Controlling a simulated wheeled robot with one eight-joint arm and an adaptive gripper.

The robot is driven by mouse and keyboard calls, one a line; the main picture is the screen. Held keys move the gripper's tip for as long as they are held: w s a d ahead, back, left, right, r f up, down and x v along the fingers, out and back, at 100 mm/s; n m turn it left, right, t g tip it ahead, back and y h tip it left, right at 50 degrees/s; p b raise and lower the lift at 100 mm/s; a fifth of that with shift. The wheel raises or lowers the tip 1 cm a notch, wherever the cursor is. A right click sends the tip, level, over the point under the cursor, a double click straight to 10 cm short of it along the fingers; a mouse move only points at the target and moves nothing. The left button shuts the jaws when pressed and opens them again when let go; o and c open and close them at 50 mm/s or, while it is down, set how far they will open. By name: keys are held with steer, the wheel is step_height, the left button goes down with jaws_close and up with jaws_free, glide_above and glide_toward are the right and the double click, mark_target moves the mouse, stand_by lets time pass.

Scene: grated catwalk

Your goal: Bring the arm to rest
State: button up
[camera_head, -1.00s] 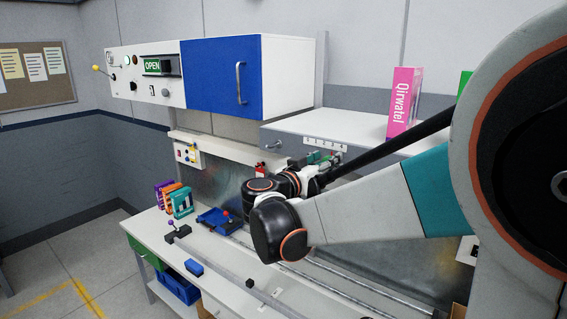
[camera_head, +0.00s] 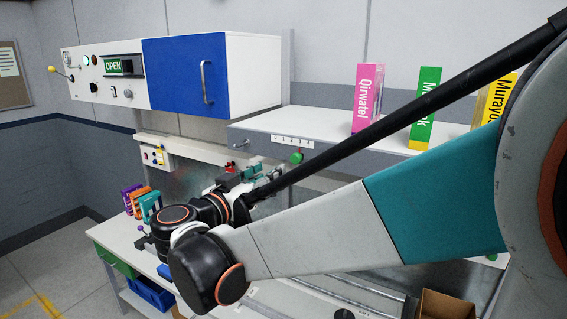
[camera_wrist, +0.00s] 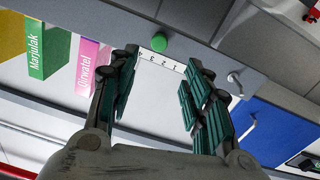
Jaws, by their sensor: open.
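My gripper (camera_wrist: 160,95) is open and empty in the wrist view, its two green-padded fingers apart. Between and beyond them show the grey shelf front and a white number strip (camera_wrist: 165,60), with nothing between the pads. In the head view my gripper (camera_head: 250,172) is small and partly hidden behind my wrist joints, in front of the back panel under the grey shelf (camera_head: 265,130). My arm stretches from the right edge across the bench to the lower middle.
Pink (camera_head: 367,97), green (camera_head: 425,108) and yellow (camera_head: 492,100) boxes stand on the shelf. Small coloured boxes (camera_head: 141,203) stand on the bench (camera_head: 112,234). An open cardboard box (camera_head: 445,306) is at lower right.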

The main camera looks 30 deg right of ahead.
steer(key=shift+s, duration=0.1)
steer(key=s+f+n+g+y+b, duration=0.1)
steer(key=s+f+n+y+b, duration=0.45)
steer(key=f, duration=0.75)
steer(key=s+f+n+g+y+b, duration=0.1)
steer(key=s+f+y+b, duration=0.25)
steer(key=f+b, duration=0.65)
steer(key=s+a+f+n+y+b, duration=0.2)
steer(key=s+a+f+y+b, duration=0.1)
steer(key=f, duration=0.7)
steer(key=s+a+f+n+t+y+b, duration=0.1)
steer(key=s+a+f+n+y+b, duration=0.1)
steer(key=s+a+f+y+b, duration=0.2)
steer(key=s+a+f+b, duration=0.1)
steer(key=a+f+b, duration=0.2)
steer(key=f, duration=0.3)
steer(key=shift+s+a+f+b, duration=0.15)
steer(key=shift+a+f+b, duration=0.05)
steer(key=shift+a+b, duration=0.2)
steer(key=shift+n, duration=0.25)
